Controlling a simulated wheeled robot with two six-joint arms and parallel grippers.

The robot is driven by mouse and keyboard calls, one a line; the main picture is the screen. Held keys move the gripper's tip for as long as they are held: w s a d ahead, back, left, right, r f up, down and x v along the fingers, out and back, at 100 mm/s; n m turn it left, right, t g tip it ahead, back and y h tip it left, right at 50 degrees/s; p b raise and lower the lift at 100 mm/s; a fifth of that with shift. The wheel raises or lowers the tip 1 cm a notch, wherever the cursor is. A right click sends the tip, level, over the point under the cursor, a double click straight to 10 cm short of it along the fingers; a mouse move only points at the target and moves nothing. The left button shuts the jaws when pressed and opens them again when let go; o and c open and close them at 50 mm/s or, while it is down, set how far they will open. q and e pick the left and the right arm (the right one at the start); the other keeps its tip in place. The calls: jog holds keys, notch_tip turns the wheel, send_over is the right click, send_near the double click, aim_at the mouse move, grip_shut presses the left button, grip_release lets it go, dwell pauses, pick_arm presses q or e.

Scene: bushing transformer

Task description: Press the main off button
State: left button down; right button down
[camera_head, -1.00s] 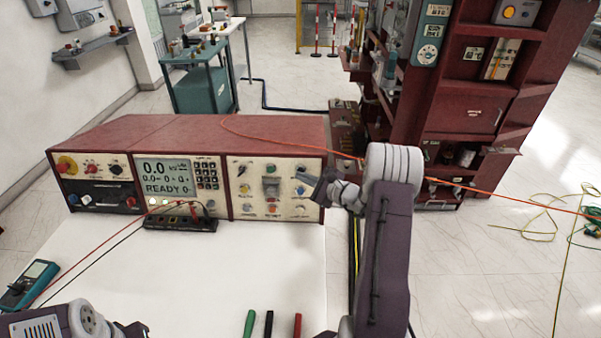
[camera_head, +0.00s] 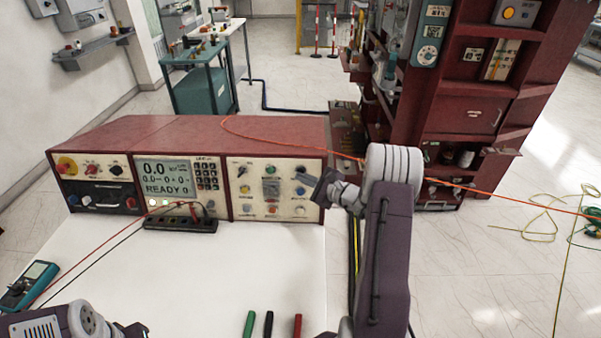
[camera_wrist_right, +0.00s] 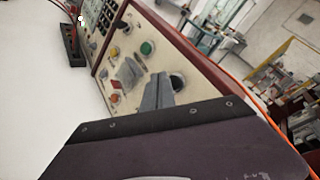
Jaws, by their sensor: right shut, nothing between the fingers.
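The red test console (camera_head: 200,134) stands at the back of the white table. Its right panel (camera_head: 243,210) carries several buttons and knobs, with a green button (camera_wrist_right: 147,47), an orange one (camera_wrist_right: 114,52) and a red one (camera_wrist_right: 115,98) in the right wrist view. I cannot read which is the main off button. My right gripper (camera_head: 309,181) is shut and empty at the panel's right side, covering part of it. In the wrist view its fingertips (camera_wrist_right: 160,92) are beside a dark round control (camera_wrist_right: 178,81); contact is unclear. My left gripper (camera_head: 134,330) is partly cut off at the bottom edge.
A black terminal strip (camera_head: 180,224) with red and black leads lies before the console. A teal multimeter (camera_head: 29,285) lies at the left. Green, black and red handles (camera_head: 268,324) lie at the front. An orange cable (camera_head: 290,147) crosses the console top. The table's middle is clear.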

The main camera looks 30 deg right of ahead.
dwell(0.8)
jog(key=shift+w+d+f+b, duration=0.1)
jog(key=shift+w+d+b, duration=0.1)
jog(key=shift+w+b, duration=0.2)
jog(key=shift+w+d+f+b, duration=0.1)
jog(key=shift+w+d+b, duration=0.15)
jog(key=shift+w+b, duration=0.05)
dwell(0.7)
jog(key=shift+s, duration=0.1)
jog(key=shift+s+a+r, duration=0.2)
jog(key=shift+s+a, duration=0.25)
jog(key=shift+s, duration=0.15)
jog(key=shift+b, duration=0.3)
jog(key=shift+s+a+r+b, duration=0.2)
jog(key=shift+s+a, duration=0.2)
jog(key=shift+s, duration=0.3)
jog(key=shift+s+a+r+b, duration=0.1)
jog(key=shift+s+a+r, duration=0.1)
jog(key=shift+s+a, duration=0.4)
jog(key=shift+s+a+r+b, duration=0.15)
jog(key=shift+s+a+r, duration=0.1)
jog(key=shift+s, duration=0.55)
